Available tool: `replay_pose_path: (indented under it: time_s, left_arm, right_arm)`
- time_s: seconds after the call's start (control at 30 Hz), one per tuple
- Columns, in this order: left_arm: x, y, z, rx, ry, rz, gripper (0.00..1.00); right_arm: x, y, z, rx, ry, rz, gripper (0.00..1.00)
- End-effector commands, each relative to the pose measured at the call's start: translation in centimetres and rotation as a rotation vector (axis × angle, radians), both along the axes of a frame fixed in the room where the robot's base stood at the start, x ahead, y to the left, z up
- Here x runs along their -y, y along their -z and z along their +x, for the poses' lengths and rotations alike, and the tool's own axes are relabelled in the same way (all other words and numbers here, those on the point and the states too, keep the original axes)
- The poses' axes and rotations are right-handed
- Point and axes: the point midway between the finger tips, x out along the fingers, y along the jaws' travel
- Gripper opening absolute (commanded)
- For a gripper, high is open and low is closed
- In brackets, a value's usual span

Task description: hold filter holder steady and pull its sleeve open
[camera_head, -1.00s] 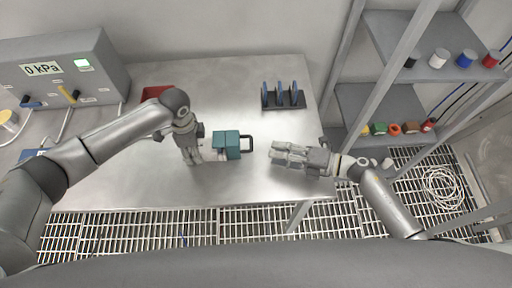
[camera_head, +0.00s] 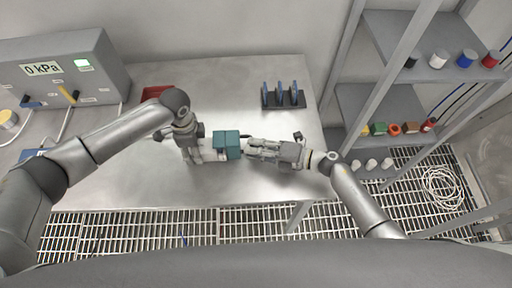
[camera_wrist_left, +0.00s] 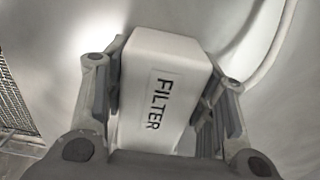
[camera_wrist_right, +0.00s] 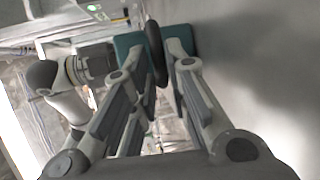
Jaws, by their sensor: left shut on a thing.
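The filter holder has a white body (camera_head: 209,155), labelled FILTER in the left wrist view (camera_wrist_left: 165,55), and a teal sleeve (camera_head: 227,144) on its right. My left gripper (camera_head: 196,153) is shut on the white body, one finger on each side. A black handle (camera_wrist_right: 155,48) stands out from the sleeve's right side; in the head view my right gripper (camera_head: 248,150) partly hides it. My right gripper's fingers lie on either side of the handle in the right wrist view, with gaps showing, so it is open around the handle.
A rack with blue discs (camera_head: 283,97) stands behind on the steel table (camera_head: 140,188). A red tray (camera_head: 156,92) is partly hidden behind my left arm. A gauge box (camera_head: 60,72) stands at left. Shelves (camera_head: 400,108) with coloured pieces rise at right.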

Motion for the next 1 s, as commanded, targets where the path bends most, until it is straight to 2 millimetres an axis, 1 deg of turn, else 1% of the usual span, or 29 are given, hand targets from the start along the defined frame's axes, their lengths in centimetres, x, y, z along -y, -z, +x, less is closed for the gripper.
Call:
replay_pose_path:
  time_s: [0.03, 0.07, 0.37, 0.47, 0.6, 0.67, 0.93, 0.97, 1.0]
  left_arm:
    - [0.0, 0.0, 0.0, 0.000, -0.001, 0.000, 0.23]
    - [0.0, 0.0, 0.0, 0.000, -0.001, 0.000, 0.23]
    - [0.0, 0.0, 0.0, -0.001, 0.000, 0.000, 0.23]
    - [0.0, 0.0, 0.0, -0.001, 0.000, 0.001, 0.23]
    - [-0.1, 0.0, 0.0, -0.001, 0.000, 0.002, 0.23]
    - [-0.1, 0.0, 0.0, -0.001, 0.000, 0.002, 0.23]
    - [-0.1, 0.1, 0.0, -0.002, -0.001, 0.002, 0.23]
    - [-0.1, 0.1, 0.0, -0.002, -0.001, 0.002, 0.23]
    - [-0.1, 0.1, 0.0, -0.002, -0.001, 0.002, 0.23]
  right_arm:
    - [0.1, 0.2, 0.0, -0.001, 0.001, -0.004, 0.04]
    - [0.1, 0.2, 0.0, -0.001, 0.001, -0.004, 0.00]
    - [0.3, 0.3, -0.1, -0.001, 0.001, -0.009, 0.00]
    - [1.2, 0.5, -0.1, -0.002, 0.001, -0.012, 0.00]
    - [3.5, 0.6, -0.1, -0.002, 0.002, -0.016, 0.00]
    - [4.1, 0.5, -0.1, -0.001, 0.001, -0.014, 0.00]
    - [4.3, 0.5, -0.1, -0.001, 0.001, -0.014, 0.00]
    - [4.3, 0.5, -0.1, -0.001, 0.001, -0.014, 0.17]
    - [4.2, 0.5, -0.1, -0.002, 0.001, -0.012, 0.22]
